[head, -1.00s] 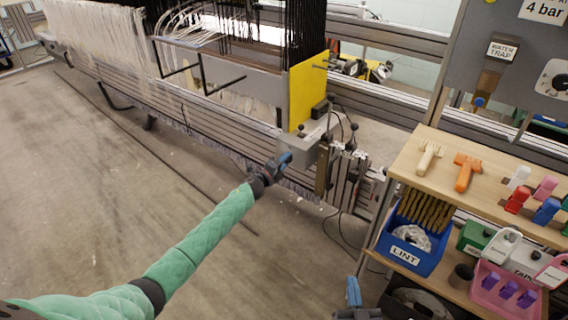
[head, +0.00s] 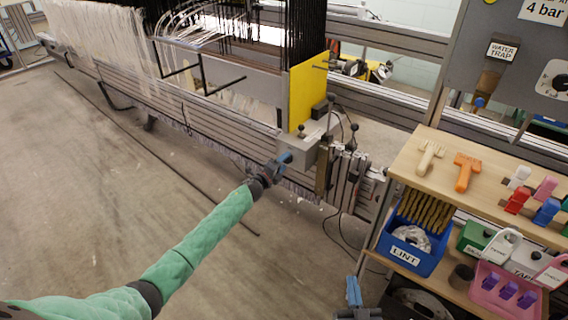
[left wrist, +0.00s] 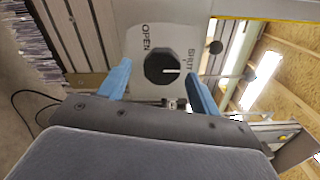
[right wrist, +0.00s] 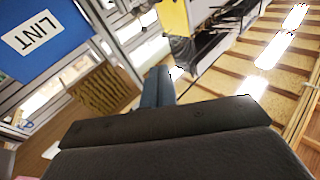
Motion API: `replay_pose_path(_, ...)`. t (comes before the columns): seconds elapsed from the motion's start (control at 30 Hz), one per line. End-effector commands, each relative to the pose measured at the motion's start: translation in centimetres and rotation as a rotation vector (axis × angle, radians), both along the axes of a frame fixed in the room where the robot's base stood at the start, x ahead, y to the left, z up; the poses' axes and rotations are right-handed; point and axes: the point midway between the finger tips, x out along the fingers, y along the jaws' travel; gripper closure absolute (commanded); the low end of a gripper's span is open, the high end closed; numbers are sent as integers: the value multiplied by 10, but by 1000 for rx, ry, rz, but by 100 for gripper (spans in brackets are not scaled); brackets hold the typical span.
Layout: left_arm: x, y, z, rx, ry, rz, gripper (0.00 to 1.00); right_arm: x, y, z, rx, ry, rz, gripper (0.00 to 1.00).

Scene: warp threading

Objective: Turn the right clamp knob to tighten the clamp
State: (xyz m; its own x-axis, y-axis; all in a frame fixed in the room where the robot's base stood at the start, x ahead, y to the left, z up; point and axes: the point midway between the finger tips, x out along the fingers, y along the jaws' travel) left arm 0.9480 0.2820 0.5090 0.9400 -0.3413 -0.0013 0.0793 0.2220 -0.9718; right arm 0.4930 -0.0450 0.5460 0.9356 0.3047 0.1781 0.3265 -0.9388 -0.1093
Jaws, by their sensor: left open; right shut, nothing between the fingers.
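The right clamp knob (left wrist: 162,68) shows in the left wrist view as a dark, many-sided knob on a pale plate (left wrist: 147,92) marked OPEN and SHUT. Its white pointer line points right, toward the SHUT marking. My left gripper (left wrist: 160,82) is open, with one blue finger on each side of the knob in that view. I cannot tell whether the fingers touch it. In the head view my left gripper (head: 284,158) is at the grey clamp block on the beam end, and the knob is hidden. My right gripper (head: 354,290) is shut and empty, low beside the shelf.
The yellow plate (head: 308,90) and a brass-coloured upright (head: 322,172) stand close to my left gripper. A wooden shelf (head: 440,205) with tools and a blue LINT bin (head: 408,258) is at the right. The floor at the left is clear.

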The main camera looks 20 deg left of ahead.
Motion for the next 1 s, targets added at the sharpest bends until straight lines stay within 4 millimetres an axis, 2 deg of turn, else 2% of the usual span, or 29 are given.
replay_pose_path(0.07,-8,3,0,1,0,0,37,0,0,-8,-5,27,2,100)
replay_pose_path(0.13,-17,6,0,0,1,-1,37,-6,1,-35,-21,94,5,100)
replay_pose_path(0.2,-27,10,0,1,1,-1,37,-9,1,-49,-31,137,9,100)
replay_pose_path(0.4,-52,18,0,0,1,0,37,-13,1,-73,-49,213,15,100)
replay_pose_path(0.6,-65,24,0,1,1,0,37,-15,1,-85,-57,248,17,100)
replay_pose_path(1.0,-67,24,0,0,0,0,37,-15,2,-86,-58,252,19,100)
